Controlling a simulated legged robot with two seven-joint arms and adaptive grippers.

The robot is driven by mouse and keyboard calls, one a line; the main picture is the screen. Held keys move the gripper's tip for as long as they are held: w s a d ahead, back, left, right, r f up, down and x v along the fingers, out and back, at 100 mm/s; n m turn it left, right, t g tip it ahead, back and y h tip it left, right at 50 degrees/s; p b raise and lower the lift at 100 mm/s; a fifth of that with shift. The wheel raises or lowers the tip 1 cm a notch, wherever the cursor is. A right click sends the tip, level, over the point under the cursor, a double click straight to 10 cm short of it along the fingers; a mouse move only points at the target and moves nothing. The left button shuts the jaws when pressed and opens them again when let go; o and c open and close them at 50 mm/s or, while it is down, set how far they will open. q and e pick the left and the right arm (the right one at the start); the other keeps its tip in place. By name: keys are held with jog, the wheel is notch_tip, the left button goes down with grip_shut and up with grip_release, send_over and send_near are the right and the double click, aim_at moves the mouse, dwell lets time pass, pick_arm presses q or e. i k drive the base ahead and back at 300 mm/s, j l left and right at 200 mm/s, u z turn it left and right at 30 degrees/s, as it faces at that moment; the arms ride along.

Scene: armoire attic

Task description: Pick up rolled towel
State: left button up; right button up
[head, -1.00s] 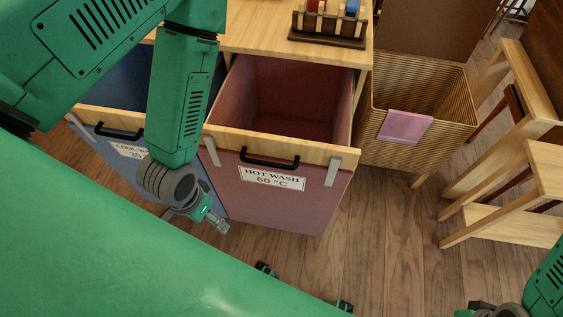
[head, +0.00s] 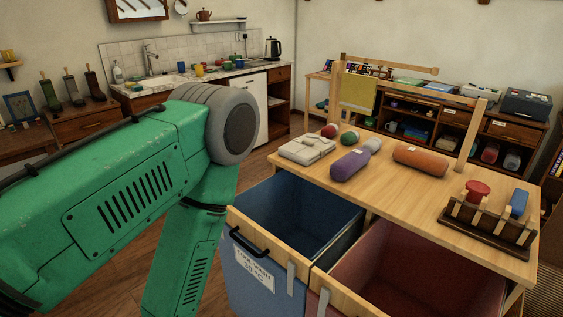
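Two rolled cloths that look like rolled towels lie on the wooden table top (head: 400,207). One is a purple roll (head: 350,166) near the front left of the top. The other is an orange-brown roll (head: 420,160) farther back and to the right. The task does not say which one is meant. My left arm crosses the left side of the head view, but its gripper is out of the frame. My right gripper is not in view.
A folded pale cloth (head: 306,148) and small round bundles, one of them red (head: 328,131), lie near the purple roll. A dark rack (head: 488,230) stands at the right. Below are open blue (head: 290,225) and red (head: 420,275) bins. A yellow cloth (head: 357,93) hangs behind.

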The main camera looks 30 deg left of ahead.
aim_at(344, 167)
jog(key=u, duration=0.35)
jog(key=i+j+z, duration=0.3)
jog(key=j, duration=0.35)
jog(key=i+j+z, duration=0.15)
jog(key=j, duration=0.2)
jog(key=i+j+z, duration=0.15)
jog(key=j, duration=0.2)
jog(key=i+j+z, duration=0.15)
jog(key=j, duration=0.25)
jog(key=i+j+z, duration=0.2)
jog(key=j, duration=0.2)
jog(key=k+j+z, duration=0.3)
jog(key=j, duration=0.1)
